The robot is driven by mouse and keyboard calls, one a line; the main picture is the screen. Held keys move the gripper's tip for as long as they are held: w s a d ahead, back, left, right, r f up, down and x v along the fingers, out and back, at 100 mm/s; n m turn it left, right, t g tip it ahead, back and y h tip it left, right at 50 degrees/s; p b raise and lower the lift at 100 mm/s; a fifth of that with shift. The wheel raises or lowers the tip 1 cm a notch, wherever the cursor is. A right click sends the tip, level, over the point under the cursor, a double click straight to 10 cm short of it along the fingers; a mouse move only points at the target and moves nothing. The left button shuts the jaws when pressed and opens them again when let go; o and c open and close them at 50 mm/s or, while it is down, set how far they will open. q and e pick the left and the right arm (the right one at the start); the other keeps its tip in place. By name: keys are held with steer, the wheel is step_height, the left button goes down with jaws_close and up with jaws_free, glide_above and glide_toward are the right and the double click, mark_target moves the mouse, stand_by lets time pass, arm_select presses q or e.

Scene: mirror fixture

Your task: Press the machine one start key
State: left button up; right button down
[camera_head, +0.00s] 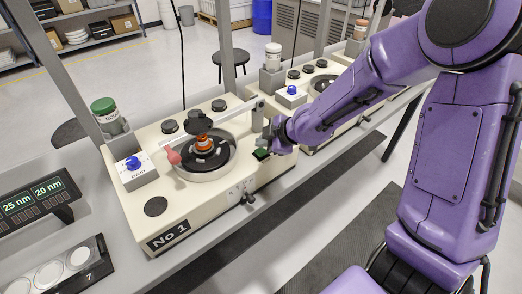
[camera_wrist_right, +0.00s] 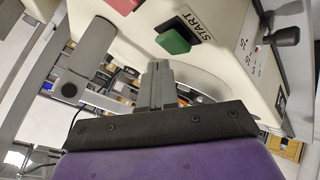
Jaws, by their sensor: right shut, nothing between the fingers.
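Machine one (camera_head: 178,205) is a cream polishing unit labelled "No 1" on the bench, with a round dark plate in a bowl. Its green start key (camera_head: 261,154) is at the machine's right front edge. In the right wrist view the green key (camera_wrist_right: 173,42) stands out beside a "START" label (camera_wrist_right: 193,25). My right gripper (camera_head: 267,143) is right beside the key, its shut, empty fingers (camera_wrist_right: 157,66) pointing toward it. A small gap seems to show between fingertips and key in the wrist view; I cannot tell contact for sure. My left gripper is out of view.
A second similar machine (camera_head: 290,99) stands behind to the right. Machine one carries a blue knob (camera_head: 133,163), a pink-ended lever (camera_head: 173,157) and a green-capped bottle (camera_head: 104,108). A display (camera_head: 36,203) is at left. A black lever (camera_wrist_right: 283,37) sits right of the key.

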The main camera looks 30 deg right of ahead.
stand_by(0.5)
steer(key=shift+f, duration=0.45)
